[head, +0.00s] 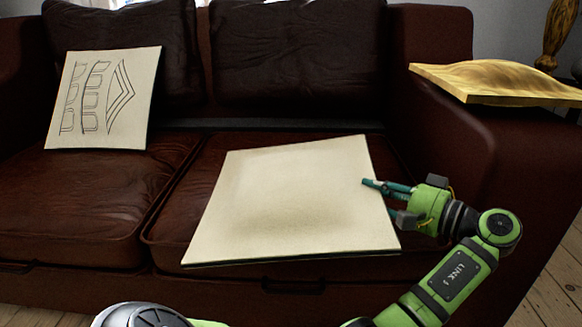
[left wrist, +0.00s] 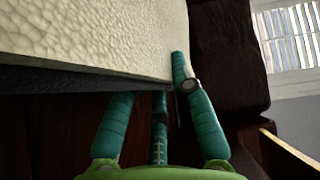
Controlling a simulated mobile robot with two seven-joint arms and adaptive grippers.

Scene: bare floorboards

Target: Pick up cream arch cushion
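A plain cream square cushion (head: 290,205) lies on the right seat of the dark red leather sofa. Another cream cushion (head: 104,98), with dark line drawings of arch shapes, leans on the backrest at the left. My left gripper (head: 384,188) is at the right edge of the plain cushion, its teal fingertips overlapping that edge. In the left wrist view one finger reaches up by the edge of a cream textured surface (left wrist: 90,35), and the other tips are partly hidden at its dark underside. Whether they grip it is unclear. My right gripper is not in view.
The leather sofa (head: 70,205) has dark brown back cushions (head: 296,50). Its right arm (head: 440,150) rises beyond my gripper. Bare floorboards (head: 555,290) show at the lower right.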

